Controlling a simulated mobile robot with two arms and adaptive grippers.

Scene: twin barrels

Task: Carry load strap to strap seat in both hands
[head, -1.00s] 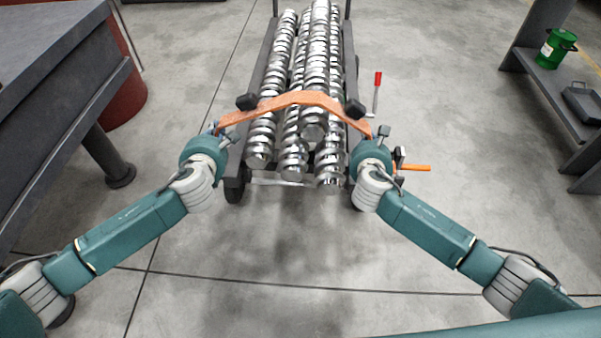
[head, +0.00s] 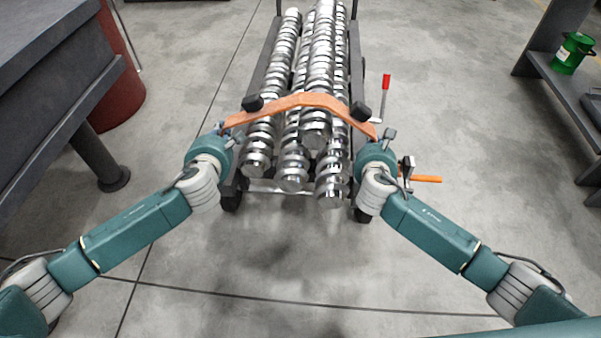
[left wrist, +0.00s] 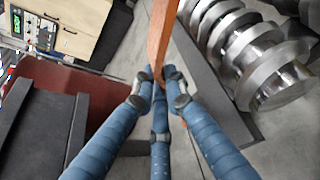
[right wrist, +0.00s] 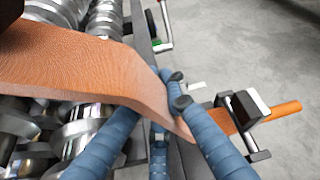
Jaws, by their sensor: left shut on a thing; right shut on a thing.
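The load strap (head: 300,100) is an orange-brown band, arched and held crosswise over metal screws on a cart. My left gripper (head: 222,129) is shut on its left end, and my right gripper (head: 378,138) on its right end. In the left wrist view the strap (left wrist: 160,38) runs up from between the fingers. In the right wrist view the strap (right wrist: 75,60) spans over the screws from the fingers. Black blocks show by the strap at left (head: 252,103) and right (head: 361,111). I cannot tell which part is the strap seat, or whether the strap touches the screws.
The cart carries several shiny screws (head: 318,75). A red-tipped lever (head: 385,95) and an orange handle (head: 420,179) stick out on its right. A dark table (head: 50,60) and red barrel (head: 118,100) stand left. A shelf with a green can (head: 572,53) stands right.

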